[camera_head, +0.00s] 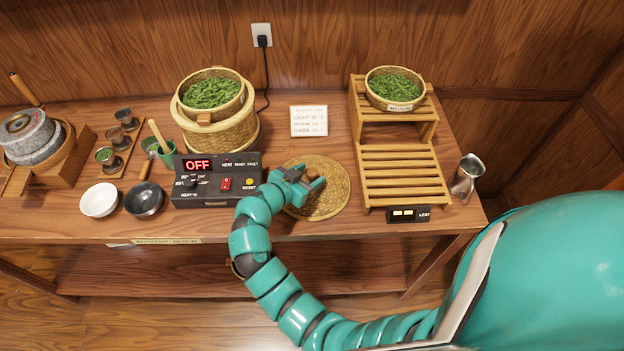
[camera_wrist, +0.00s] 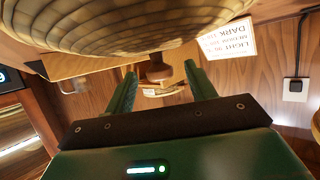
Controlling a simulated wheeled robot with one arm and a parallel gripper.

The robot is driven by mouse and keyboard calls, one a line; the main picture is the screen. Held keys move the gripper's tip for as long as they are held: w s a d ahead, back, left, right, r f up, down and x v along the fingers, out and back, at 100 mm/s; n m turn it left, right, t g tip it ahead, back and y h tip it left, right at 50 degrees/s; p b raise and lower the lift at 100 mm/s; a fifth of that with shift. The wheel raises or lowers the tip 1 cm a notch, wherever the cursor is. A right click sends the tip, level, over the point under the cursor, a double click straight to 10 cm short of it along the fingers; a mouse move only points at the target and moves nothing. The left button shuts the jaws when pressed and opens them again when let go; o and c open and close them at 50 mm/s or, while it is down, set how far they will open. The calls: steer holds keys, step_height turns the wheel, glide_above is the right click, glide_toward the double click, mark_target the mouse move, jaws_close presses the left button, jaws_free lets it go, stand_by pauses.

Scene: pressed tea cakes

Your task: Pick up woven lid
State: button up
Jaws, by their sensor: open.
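The woven lid (camera_head: 334,199) is a round, flat, straw-coloured disc lying on the table right of the control box. In the wrist view the lid (camera_wrist: 130,30) fills the top of the picture, with its brown wooden knob (camera_wrist: 157,73) showing below it. My gripper (camera_head: 310,183) is over the lid's upper left part and hides some of it. In the wrist view my gripper (camera_wrist: 160,78) is open, and the knob appears between its two green fingers. I cannot tell whether either finger touches it.
The black control box (camera_head: 217,182) stands close left of my gripper. Behind it is a woven basket (camera_head: 235,136) with a tray of green leaves. A slatted wooden rack (camera_head: 402,172) stands right of the lid. A small sign (camera_head: 309,121) stands behind the lid.

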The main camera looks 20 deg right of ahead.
steer(key=shift+x, duration=0.95)
jaws_close()
steer(key=shift+r, duration=0.1)
steer(key=shift+r, duration=0.1)
